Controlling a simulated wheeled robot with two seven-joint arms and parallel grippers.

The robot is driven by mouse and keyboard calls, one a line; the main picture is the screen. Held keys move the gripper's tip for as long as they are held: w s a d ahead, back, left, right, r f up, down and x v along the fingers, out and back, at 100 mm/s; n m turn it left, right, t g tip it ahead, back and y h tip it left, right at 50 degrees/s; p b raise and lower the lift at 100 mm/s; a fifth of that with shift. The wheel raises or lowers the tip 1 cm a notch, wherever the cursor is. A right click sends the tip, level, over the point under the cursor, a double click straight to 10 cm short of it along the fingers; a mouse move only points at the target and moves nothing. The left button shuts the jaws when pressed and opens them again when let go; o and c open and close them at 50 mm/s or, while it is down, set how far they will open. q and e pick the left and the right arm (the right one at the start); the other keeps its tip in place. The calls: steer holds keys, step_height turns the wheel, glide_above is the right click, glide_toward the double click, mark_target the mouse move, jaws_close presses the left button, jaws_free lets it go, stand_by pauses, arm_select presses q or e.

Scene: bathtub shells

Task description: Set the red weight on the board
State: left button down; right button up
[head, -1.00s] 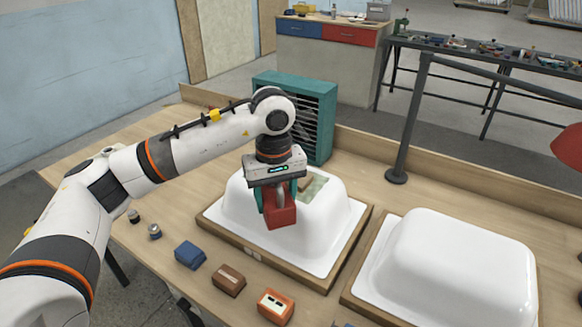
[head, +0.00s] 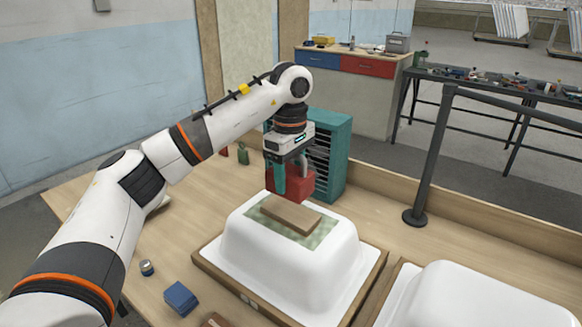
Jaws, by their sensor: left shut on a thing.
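My left gripper (head: 290,186) is shut on the red weight (head: 291,180) and holds it above the far edge of the board. The weight is a red block with a grey handle, partly hidden behind the gripper fingers. The board (head: 290,214) is a flat brown slab lying on a green mottled patch (head: 316,236) on top of a white upturned tub shell (head: 270,262). Whether the weight touches the board I cannot tell. My right gripper is not in view.
A teal slatted cabinet (head: 335,150) stands close behind the weight. A second white shell (head: 460,292) is at the lower right. A dark post (head: 425,160) rises at the right. A blue block (head: 181,298) and a small knob (head: 147,268) lie at the front left.

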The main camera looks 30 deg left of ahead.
mark_target(290, 194)
arm_select(q)
steer(key=shift+f, duration=2.3)
steer(key=c, duration=0.9)
jaws_free()
steer(key=shift+f, duration=0.25)
steer(key=o, duration=0.4)
steer(key=shift+s+d+r, duration=0.1)
steer(key=shift+s, duration=0.1)
steer(key=shift+w, duration=0.1)
step_height(290, 194, up, 12)
steer(key=shift+r+p, duration=0.1)
steer(key=shift+p, duration=0.35)
